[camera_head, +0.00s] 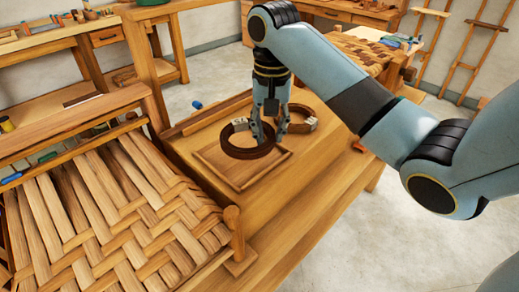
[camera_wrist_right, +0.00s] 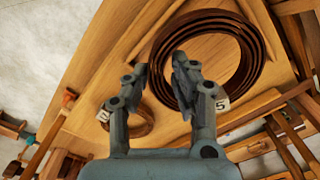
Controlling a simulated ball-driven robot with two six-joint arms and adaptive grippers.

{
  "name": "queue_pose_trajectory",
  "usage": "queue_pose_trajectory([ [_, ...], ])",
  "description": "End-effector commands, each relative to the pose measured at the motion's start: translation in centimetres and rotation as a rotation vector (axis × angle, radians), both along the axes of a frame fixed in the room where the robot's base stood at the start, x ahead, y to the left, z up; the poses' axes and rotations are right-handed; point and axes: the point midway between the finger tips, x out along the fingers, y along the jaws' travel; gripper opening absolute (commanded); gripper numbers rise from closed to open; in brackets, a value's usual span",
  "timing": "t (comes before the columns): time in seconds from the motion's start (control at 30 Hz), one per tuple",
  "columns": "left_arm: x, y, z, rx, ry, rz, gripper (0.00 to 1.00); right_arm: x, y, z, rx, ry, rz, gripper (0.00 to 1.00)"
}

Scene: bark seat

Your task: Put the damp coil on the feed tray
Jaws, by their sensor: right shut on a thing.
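A dark brown coil (camera_head: 243,153) with a pale tag sits over the shallow wooden tray (camera_head: 246,188) on the bench. Whether it rests on the tray or hangs just above is hard to tell. My right gripper (camera_head: 266,140) points down and is shut on this coil's rim, at its right side in the head view. In the right wrist view the dark coil (camera_wrist_right: 251,72) shows several nested rings, and the gripper (camera_wrist_right: 161,66) has its fingertips at the rim. Part of the rim is hidden by the fingers. My left gripper is not in view.
A smaller, lighter brown coil (camera_head: 304,127) with a tag lies on the bench to the right, close to my gripper. A woven bark seat (camera_head: 130,215) fills the left foreground. A blue object (camera_head: 197,105) lies behind.

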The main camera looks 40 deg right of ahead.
Motion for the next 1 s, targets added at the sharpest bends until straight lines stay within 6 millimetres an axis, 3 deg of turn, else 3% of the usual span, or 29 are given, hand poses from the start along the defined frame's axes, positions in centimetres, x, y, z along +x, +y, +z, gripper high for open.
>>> queue_pose_trajectory([
  [0.1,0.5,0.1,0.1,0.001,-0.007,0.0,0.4,1.9,-0.1,-0.9,0.001,-0.001,-0.001,0.0],
  [0.2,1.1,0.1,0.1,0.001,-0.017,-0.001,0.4,2.6,-0.1,-1.4,0.0,0.0,0.002,0.0],
  [0.5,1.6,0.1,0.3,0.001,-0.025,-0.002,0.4,2.7,-0.2,-5.1,-0.001,0.0,0.003,0.0],
  [0.9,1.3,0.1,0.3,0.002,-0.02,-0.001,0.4,2.7,-0.2,-5.7,-0.001,-0.001,0.003,0.0],
  [0.93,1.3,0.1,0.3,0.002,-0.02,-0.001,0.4,2.7,-0.2,-5.7,-0.001,-0.002,0.003,0.28],
  [1.0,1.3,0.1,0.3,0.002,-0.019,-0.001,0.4,2.7,-0.2,-5.7,-0.001,-0.002,0.003,0.37],
])
